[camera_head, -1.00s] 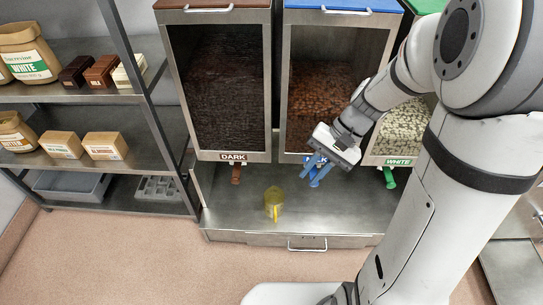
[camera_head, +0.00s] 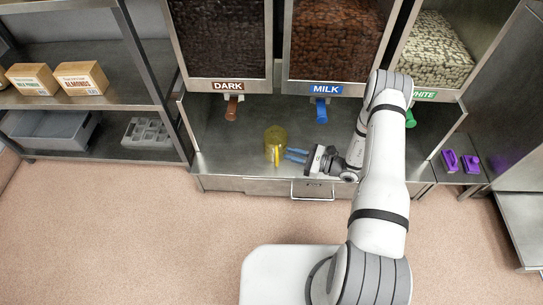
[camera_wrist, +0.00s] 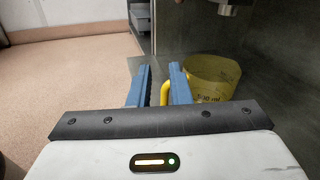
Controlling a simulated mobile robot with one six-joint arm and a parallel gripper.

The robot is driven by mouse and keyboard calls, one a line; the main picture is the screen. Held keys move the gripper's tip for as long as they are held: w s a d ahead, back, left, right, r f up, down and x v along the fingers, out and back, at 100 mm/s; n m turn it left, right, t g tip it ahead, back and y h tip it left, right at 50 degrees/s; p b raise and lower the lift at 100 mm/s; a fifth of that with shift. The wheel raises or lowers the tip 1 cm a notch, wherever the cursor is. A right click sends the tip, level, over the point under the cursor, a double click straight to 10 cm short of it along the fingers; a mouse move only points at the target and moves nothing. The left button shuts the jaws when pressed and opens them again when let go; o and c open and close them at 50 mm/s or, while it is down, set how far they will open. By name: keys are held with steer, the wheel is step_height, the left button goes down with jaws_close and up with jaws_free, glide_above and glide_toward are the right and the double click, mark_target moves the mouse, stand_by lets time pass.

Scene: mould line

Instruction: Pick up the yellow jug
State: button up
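The yellow jug (camera_head: 276,141) is see-through and stands upright on the steel counter below the dispensers, with its handle toward the front. It also shows in the wrist view (camera_wrist: 213,77), right of my fingers, with a "500 ml" mark. My gripper (camera_head: 292,155) is open, its blue fingers pointing left at the jug's handle. In the wrist view, my gripper's fingers (camera_wrist: 160,85) are apart. The yellow handle shows between them, close to the right finger. I cannot tell whether a finger touches it.
Dispensers labelled DARK (camera_head: 228,86), MILK (camera_head: 326,89) and WHITE (camera_head: 424,95) stand behind the jug, with spouts above the steel counter (camera_head: 215,160). A shelf rack (camera_head: 110,93) is at left. Purple items (camera_head: 461,162) lie on a ledge at right. The floor in front is clear.

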mark_target(277, 165)
steer(key=f+m+t, duration=0.1)
steer(key=f, duration=0.2)
steer(key=d+f+m+t+b, duration=0.1)
steer(key=f, duration=0.2)
steer(key=f+m+t+h, duration=0.1)
steer(key=f, duration=0.2)
steer(key=shift+s+d+b, duration=0.15)
steer(key=shift+s+b, duration=0.15)
steer(key=shift+b, duration=0.05)
steer(key=shift+f, duration=0.2)
steer(key=b+x, duration=0.1)
steer(key=x, duration=0.2)
steer(key=b+x, duration=0.2)
steer(key=x, duration=0.2)
steer(key=shift+a+f, duration=0.25)
steer(key=shift+a, duration=0.1)
steer(key=shift+c, duration=0.4)
jaws_close()
